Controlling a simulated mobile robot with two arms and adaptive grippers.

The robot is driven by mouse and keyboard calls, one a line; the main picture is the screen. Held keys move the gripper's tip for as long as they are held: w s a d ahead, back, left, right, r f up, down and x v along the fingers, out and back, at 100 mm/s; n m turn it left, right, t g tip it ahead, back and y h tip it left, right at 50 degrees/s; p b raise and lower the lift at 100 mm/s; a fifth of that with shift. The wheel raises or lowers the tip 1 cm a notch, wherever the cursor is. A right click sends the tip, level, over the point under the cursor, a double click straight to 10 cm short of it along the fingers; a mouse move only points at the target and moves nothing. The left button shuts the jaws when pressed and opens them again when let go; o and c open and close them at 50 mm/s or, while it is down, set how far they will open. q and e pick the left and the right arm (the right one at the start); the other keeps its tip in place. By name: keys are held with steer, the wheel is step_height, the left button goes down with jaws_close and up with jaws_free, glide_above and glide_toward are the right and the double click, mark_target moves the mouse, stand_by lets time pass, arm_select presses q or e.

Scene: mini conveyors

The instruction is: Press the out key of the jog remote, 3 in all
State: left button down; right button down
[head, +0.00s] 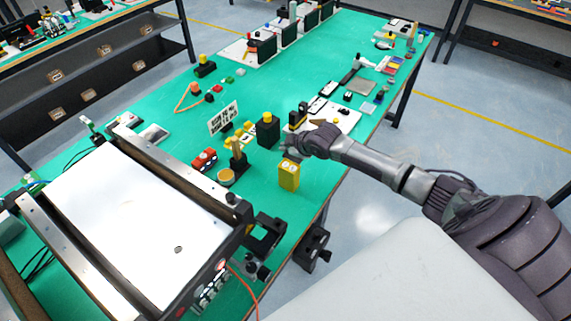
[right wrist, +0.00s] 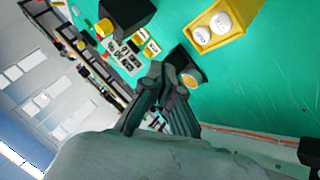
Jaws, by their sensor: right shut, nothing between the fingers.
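The jog remote, a yellow box (head: 289,176), stands on the green table near its front edge in the head view. In the right wrist view the yellow box (right wrist: 232,38) is at the top right, with two round white keys side by side on its face. The key lettering is too small to read surely. My right gripper (head: 288,150) is just above and behind the box in the head view. In the right wrist view its fingers (right wrist: 168,78) are together and empty, apart from the keys. My left gripper is in neither view.
A conveyor with a white belt (head: 130,215) fills the left front. A black box with a yellow top (head: 267,132), a red block (head: 205,160) and a round tan-topped piece (head: 226,178) stand close by. Bare green table lies left of the printed card (head: 223,118).

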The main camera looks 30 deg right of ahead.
stand_by(0.8)
steer(key=shift+w+d+r, duration=0.25)
steer(key=w+d+r+n+t, duration=0.3)
steer(key=w+r+n+t, duration=0.15)
steer(key=r, duration=0.35)
steer(key=a+r+n+t+y+b, duration=0.1)
steer(key=a+r+n+t+y, duration=0.1)
steer(key=a+r+n+y, duration=0.6)
steer(key=s+d+f+n+g+h, duration=0.2)
steer(key=f+n+g, duration=0.1)
steer(key=f+n, duration=0.2)
steer(key=s+d+f+n+g+h+b, duration=0.1)
steer(key=s+d+f+n+g+h, duration=0.1)
steer(key=f, duration=0.5)
steer(key=d+n+g, duration=0.1)
steer(key=n+g, duration=0.1)
steer(key=n, duration=0.1)
steer(key=shift+s+f, duration=0.3)
steer(key=shift+s, duration=0.1)
steer(key=shift+g, duration=0.25)
